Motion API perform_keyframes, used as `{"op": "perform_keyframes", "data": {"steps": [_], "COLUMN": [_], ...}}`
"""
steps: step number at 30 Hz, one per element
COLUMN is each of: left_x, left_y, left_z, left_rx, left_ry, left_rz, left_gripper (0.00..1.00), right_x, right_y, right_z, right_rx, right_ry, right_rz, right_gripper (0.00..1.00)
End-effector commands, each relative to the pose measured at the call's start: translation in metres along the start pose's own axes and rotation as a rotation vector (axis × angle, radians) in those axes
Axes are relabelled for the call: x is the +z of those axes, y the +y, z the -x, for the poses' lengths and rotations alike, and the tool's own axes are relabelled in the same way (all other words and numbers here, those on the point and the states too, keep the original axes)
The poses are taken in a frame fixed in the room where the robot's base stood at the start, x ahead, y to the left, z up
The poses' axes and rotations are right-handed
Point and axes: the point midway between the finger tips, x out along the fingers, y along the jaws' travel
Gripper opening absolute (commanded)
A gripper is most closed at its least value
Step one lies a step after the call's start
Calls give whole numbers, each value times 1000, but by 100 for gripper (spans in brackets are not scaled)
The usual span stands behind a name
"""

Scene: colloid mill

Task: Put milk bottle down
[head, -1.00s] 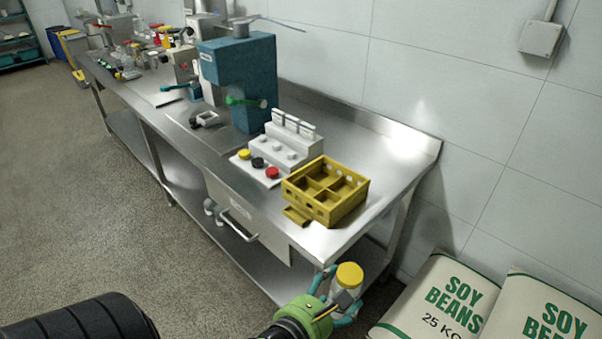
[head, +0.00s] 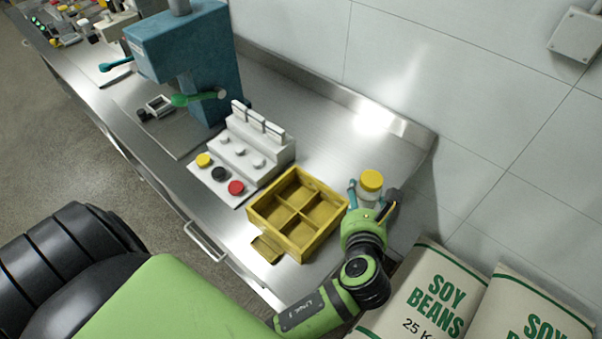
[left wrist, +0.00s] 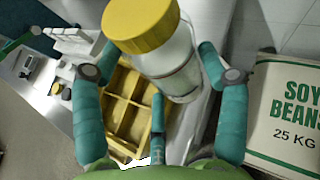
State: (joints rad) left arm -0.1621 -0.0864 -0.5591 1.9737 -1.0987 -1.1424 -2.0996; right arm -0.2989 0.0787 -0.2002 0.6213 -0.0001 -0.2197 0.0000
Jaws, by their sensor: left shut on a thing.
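The milk bottle (head: 371,186) has a yellow cap and a clear, whitish body. My left gripper (head: 373,203) is shut on it, near the right end of the steel table (head: 330,130). In the left wrist view the bottle (left wrist: 172,65) stands between the teal fingers of the gripper (left wrist: 165,85), with its cap toward the camera. The gripper hides part of its lower body in the head view. I cannot tell whether its base touches the table. My right gripper is not in view.
A yellow crate (head: 262,207) with empty compartments stands just left of the bottle. A white button panel (head: 212,186) and a blue machine (head: 185,50) are farther left. Soy bean sacks (head: 425,295) lie at lower right. Bare steel lies behind the crate.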

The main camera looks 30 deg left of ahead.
Motion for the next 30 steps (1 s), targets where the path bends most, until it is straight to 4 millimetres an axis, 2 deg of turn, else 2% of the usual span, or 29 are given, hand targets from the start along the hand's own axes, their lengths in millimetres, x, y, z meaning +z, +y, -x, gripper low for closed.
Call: {"op": "perform_keyframes", "data": {"steps": [1, 4, 8, 14, 16, 21, 25, 30], "left_x": [8, 13, 11, -3, -15, -27, -30, -30], "left_y": [-7, -14, -9, 28, 43, 76, 90, 95], "left_z": [3, 5, 1, -21, -33, -53, -61, -64], "left_rx": [5, 16, 22, 24, 23, 21, 19, 18], "left_ry": [-4, -8, -10, -12, -13, -14, -13, -12], "left_rz": [8, 14, 15, 12, 16, 16, 16, 17], "left_gripper": [31, 31, 31, 31, 31, 31, 31, 31], "right_x": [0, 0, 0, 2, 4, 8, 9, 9], "right_y": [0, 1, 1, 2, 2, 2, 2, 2], "right_z": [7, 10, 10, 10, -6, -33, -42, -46], "right_rx": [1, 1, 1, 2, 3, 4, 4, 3], "right_ry": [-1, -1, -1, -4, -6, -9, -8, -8], "right_rz": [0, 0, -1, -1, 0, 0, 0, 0], "right_gripper": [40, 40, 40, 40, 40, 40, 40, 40]}}
